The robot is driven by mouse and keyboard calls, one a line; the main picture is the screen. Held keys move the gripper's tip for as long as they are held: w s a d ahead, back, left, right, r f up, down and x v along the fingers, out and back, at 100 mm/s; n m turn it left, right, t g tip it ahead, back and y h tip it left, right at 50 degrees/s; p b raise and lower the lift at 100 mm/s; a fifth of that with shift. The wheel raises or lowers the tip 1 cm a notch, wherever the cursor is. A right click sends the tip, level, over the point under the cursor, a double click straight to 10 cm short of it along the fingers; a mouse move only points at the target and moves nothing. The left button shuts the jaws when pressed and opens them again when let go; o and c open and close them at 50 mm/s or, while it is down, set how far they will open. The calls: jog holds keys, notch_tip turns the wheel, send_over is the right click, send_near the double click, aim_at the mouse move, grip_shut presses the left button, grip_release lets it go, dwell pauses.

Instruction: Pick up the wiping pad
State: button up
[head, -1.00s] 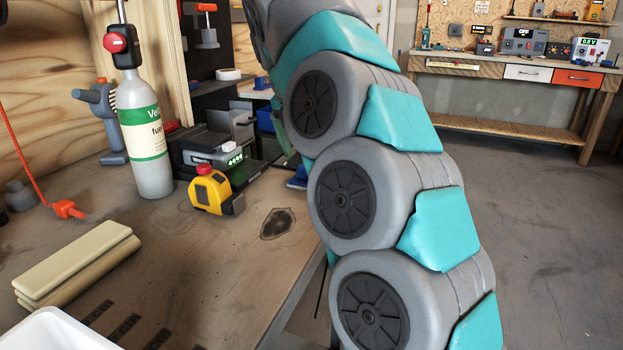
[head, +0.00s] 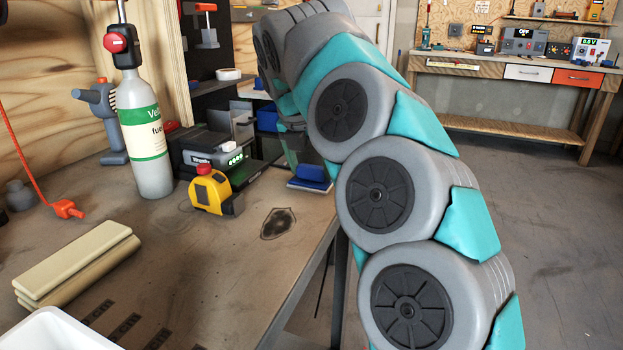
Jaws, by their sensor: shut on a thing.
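The wiping pad (head: 309,185) appears as a flat pad with a blue block on top, at the table's far right edge. My gripper (head: 301,158) reaches down from the curved arm to the pad's blue top and is shut on it. The fingertips are small and dark here, and my arm covers part of the view around them. I cannot tell whether the pad touches the table.
A yellow tape measure (head: 210,192), a black-and-grey device (head: 212,155) and a green-labelled cylinder (head: 146,140) stand left of the pad. Cream bars (head: 75,262) and a white bin (head: 50,330) are nearer. Open floor (head: 550,240) lies right.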

aim_at(311, 167)
jog(key=c, duration=0.6)
jog(key=shift+r, duration=0.2)
jog(key=shift+r, duration=1.6)
jog(key=s, duration=0.5)
jog(key=s+d+r+b, duration=0.1)
jog(key=s, duration=0.4)
jog(key=s+d, duration=0.1)
jog(key=s, duration=0.5)
jog(key=shift+d+r+b, duration=0.2)
jog(key=shift+r+b, duration=0.05)
jog(key=shift+b, duration=0.05)
